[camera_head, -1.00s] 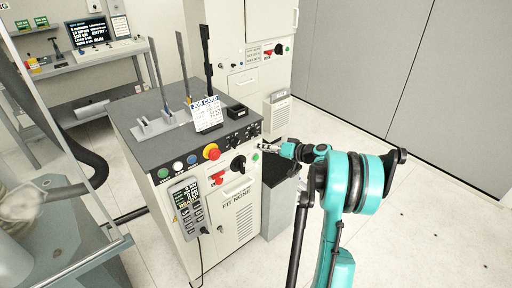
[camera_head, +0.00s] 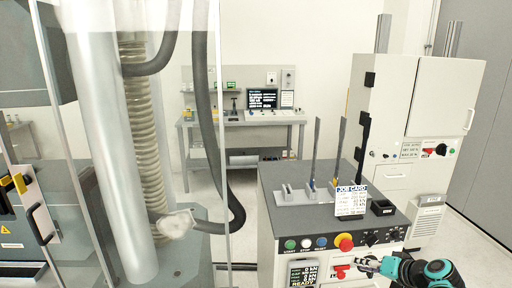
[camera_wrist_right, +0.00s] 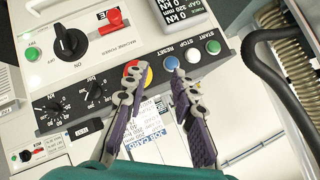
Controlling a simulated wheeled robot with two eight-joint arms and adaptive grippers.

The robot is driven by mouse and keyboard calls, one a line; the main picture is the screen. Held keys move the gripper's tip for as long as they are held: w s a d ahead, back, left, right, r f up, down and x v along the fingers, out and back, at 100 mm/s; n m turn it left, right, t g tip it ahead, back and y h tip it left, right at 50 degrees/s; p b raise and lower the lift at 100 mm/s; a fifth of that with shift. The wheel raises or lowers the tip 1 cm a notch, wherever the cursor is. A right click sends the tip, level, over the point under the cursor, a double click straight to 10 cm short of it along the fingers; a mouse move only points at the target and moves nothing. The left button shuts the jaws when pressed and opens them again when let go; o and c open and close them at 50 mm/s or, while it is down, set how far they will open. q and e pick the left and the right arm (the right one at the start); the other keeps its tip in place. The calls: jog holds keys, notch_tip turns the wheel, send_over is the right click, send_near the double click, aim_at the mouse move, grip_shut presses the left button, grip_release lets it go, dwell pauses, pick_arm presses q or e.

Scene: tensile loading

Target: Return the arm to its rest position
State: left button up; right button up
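My right gripper (camera_head: 368,265) is at the lower right of the head view, in front of the console (camera_head: 272,236), close to its red power switch (camera_head: 340,271). In the right wrist view the gripper (camera_wrist_right: 152,66) is open, its two fingers apart with nothing between them. There the left fingertip partly covers the red and yellow stop button (camera_wrist_right: 141,72). The right fingertip overlaps the blue button (camera_wrist_right: 171,62). Contact with the panel cannot be told. Only part of my right arm (camera_head: 430,273) shows in the head view. My left gripper is in neither view.
On the console top stand a grey rack (camera_head: 290,196) with upright strips, a job card (camera_head: 351,201) and a small black box (camera_head: 382,207). A clear-panelled machine with a thick hose (camera_head: 140,130) fills the left. A white cabinet (camera_head: 440,105) stands behind right; a workbench (camera_head: 245,117) stands at the back.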

jog(key=s+a+n+g+h, duration=0.2)
jog(key=s+a+g, duration=0.1)
jog(key=s+a, duration=1)
jog(key=s+a+f+n+h, duration=0.1)
jog(key=s+a+f+h, duration=0.1)
jog(key=s, duration=0.8)
jog(key=shift+s+a+f, duration=0.2)
jog(key=shift+a+f, duration=0.15)
jog(key=shift+f, duration=0.55)
